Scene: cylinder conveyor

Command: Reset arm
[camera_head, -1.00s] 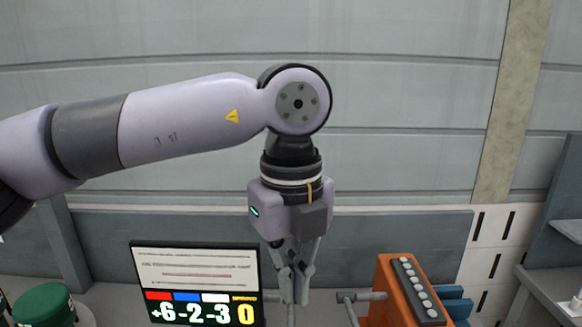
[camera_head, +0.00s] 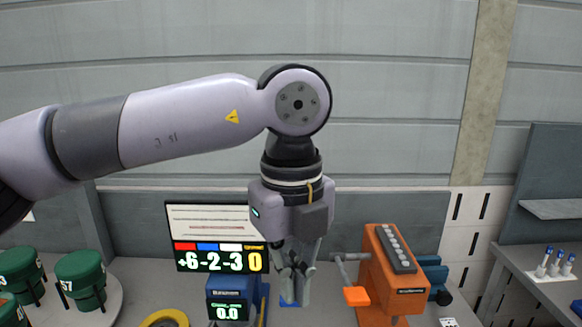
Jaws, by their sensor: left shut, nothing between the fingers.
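My left arm comes in from the left, and its wrist bends straight down. My left gripper (camera_head: 293,290) points down in the middle of the camera_head view. Its fingers are together and hold nothing. It hangs in front of the workbench, between a blue device (camera_head: 230,290) with a "0.0" display and an orange machine (camera_head: 391,270). Its fingertips overlap a small blue part (camera_head: 289,303) in the picture; I cannot tell the height between them. My right gripper is out of view.
A display board (camera_head: 215,222) reads "+6-2-3 0". Green cylinders (camera_head: 80,270) stand on a round light platform (camera_head: 108,312) at left. A yellow ring (camera_head: 163,318) lies at the bottom. An orange pad (camera_head: 356,296) sits beside the machine. Small tubes (camera_head: 555,262) stand at far right.

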